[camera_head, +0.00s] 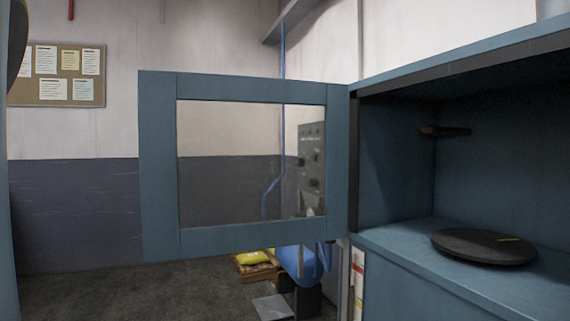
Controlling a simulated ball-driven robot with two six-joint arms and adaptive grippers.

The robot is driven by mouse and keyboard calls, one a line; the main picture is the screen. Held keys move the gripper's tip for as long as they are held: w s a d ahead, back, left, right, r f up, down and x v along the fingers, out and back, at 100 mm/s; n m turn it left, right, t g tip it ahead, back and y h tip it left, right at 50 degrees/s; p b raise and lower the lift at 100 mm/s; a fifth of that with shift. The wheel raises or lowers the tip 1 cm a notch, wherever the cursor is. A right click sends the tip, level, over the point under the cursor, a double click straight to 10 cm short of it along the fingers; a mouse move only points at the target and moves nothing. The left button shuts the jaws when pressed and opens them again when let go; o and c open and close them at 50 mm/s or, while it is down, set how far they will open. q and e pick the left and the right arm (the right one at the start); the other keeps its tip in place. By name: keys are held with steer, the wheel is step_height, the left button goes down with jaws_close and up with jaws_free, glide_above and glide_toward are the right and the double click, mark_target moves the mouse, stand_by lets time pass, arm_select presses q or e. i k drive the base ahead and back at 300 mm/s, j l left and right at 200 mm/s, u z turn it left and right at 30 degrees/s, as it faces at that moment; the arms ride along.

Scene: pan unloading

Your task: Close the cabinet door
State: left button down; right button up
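The cabinet door (157,170) is a blue frame around a clear pane. It stands wide open, swung out to the left from its hinge side at the cabinet's (395,165) left edge. The cabinet is blue, and its interior is exposed on the right. A dark round flat object, perhaps a pan or lid (484,247), lies on the cabinet's bottom shelf. A small dark piece (445,131) shows higher up inside. Neither of my grippers is in view.
A blue upright strip (8,210) and a dark rounded shape (12,45) stand at the left edge. A notice board (56,98) hangs on the far wall. Yellow packages (254,260) and a blue object (307,264) are low behind the door. Floor at lower left looks clear.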

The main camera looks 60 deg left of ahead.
mark_target(158, 91)
steer(key=j+z, duration=0.1)
steer(key=j, duration=0.6)
steer(key=k+j+z, duration=0.15)
steer(key=j, duration=0.55)
steer(key=j+z, duration=0.1)
steer(key=j, duration=0.6)
steer(key=k+j+z, duration=0.1)
steer(key=j, duration=0.55)
steer(key=k+j+z, duration=0.15)
steer(key=j, duration=0.55)
steer(key=k+j+z, duration=0.1)
steer(key=j, duration=0.55)
steer(key=k+j+z, duration=0.1)
steer(key=k+j, duration=0.2)
steer(key=j, duration=0.35)
steer(key=k+j+z, duration=0.15)
steer(key=j, duration=0.45)
steer(key=k, duration=0.05)
